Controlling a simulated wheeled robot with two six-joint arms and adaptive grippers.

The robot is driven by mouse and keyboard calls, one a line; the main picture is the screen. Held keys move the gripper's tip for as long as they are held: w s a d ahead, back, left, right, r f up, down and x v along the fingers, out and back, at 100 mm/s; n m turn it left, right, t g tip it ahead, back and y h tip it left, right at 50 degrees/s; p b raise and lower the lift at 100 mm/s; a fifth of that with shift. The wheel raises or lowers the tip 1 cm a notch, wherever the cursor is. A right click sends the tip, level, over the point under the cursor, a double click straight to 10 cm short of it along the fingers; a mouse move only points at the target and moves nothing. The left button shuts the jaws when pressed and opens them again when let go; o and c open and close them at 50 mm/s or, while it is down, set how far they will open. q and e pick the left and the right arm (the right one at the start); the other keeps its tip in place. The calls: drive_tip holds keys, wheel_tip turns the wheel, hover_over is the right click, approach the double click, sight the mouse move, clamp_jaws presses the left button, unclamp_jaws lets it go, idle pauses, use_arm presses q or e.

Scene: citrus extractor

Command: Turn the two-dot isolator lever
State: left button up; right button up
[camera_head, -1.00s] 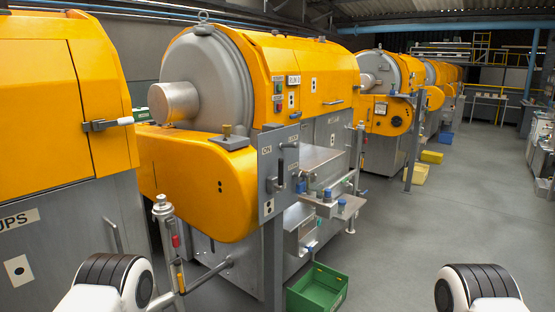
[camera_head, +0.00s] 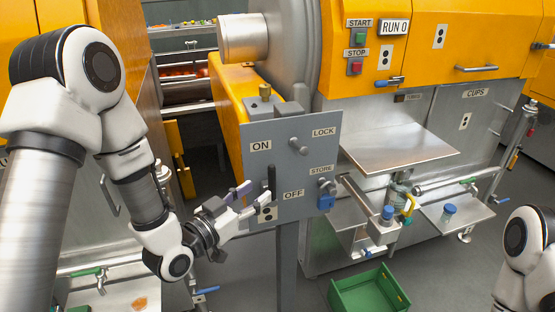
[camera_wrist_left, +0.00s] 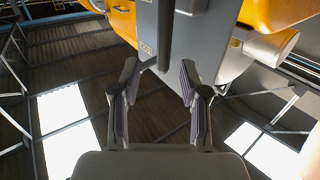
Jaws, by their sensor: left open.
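The isolator lever (camera_head: 271,178) is a black bar on a grey panel (camera_head: 312,180). It stands roughly upright, below the ON label and left of the OFF label. A two-dot plate (camera_head: 267,213) sits just beneath it. My left gripper (camera_head: 252,197) is open at the panel's lower left, beside the lever's lower end. In the left wrist view the fingers (camera_wrist_left: 160,70) are spread, with the dark lever (camera_wrist_left: 166,35) reaching down to between the tips. I cannot tell whether they touch it. My right gripper is out of view; only part of my right arm shows.
The panel also carries a metal knob (camera_head: 295,145) and a blue padlock (camera_head: 326,201) near the STORE label. A steel shelf (camera_head: 398,148) juts out to the right. A green crate (camera_head: 369,295) lies on the floor below. Orange machine housing (camera_head: 228,105) is behind the panel.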

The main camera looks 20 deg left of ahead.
sight(269, 178)
use_arm(q)
drive_tip(key=shift+w+r, duration=0.35)
drive_tip(key=shift+r, duration=0.2)
drive_tip(key=p+x, duration=0.2)
drive_tip(key=x, duration=0.5)
drive_tip(key=shift+f+p, duration=0.15)
drive_tip(key=shift+p, duration=0.15)
drive_tip(key=shift+s+a, duration=0.15)
drive_tip(key=shift+a, duration=0.1)
drive_tip(key=c, duration=0.5)
clamp_jaws()
